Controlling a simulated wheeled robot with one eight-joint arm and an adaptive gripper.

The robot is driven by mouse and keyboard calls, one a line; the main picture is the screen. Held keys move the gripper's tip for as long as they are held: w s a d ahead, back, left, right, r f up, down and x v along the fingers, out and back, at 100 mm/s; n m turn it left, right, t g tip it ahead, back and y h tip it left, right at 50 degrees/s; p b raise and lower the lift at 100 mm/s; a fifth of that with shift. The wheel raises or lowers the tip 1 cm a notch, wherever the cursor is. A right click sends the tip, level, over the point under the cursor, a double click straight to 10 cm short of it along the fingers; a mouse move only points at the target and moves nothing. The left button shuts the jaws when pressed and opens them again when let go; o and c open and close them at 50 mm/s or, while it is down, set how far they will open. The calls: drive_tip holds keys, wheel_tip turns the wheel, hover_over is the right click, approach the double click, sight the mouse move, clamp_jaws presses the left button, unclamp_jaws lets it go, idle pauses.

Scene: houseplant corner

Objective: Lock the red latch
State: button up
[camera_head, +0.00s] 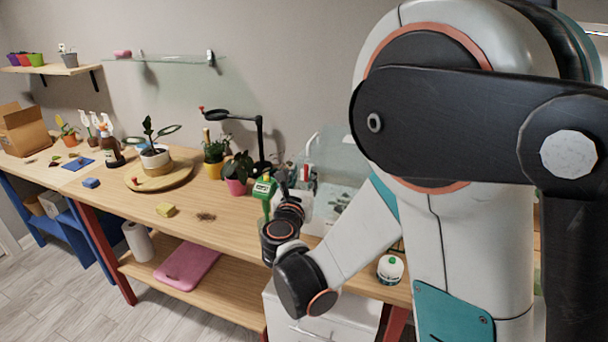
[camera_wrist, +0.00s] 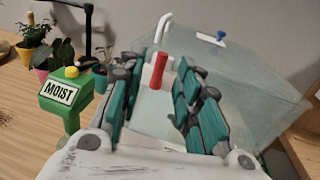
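The red latch (camera_wrist: 158,70) shows in the wrist view as an upright red bar on the white front of a clear glass-like case (camera_wrist: 245,85). A bent white handle (camera_wrist: 162,27) rises just behind it. My gripper (camera_wrist: 157,88) is open, with one teal-padded finger on each side of the red bar in that view. I see no clear contact between them, and the depth gap is hard to judge. In the head view, my gripper (camera_head: 285,182) is beside the case's left front, and a small red part (camera_head: 306,172) shows close to it. My arm hides much of the case.
A green moisture meter (camera_wrist: 58,95) marked MOIST stands close left of my gripper. Potted plants (camera_head: 238,172) and a black lamp stand (camera_head: 259,140) are behind it. The bench (camera_head: 230,225) is fairly clear left of my gripper.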

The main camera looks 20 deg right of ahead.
drive_tip(key=v, duration=0.9)
drive_tip(key=shift+s, duration=0.15)
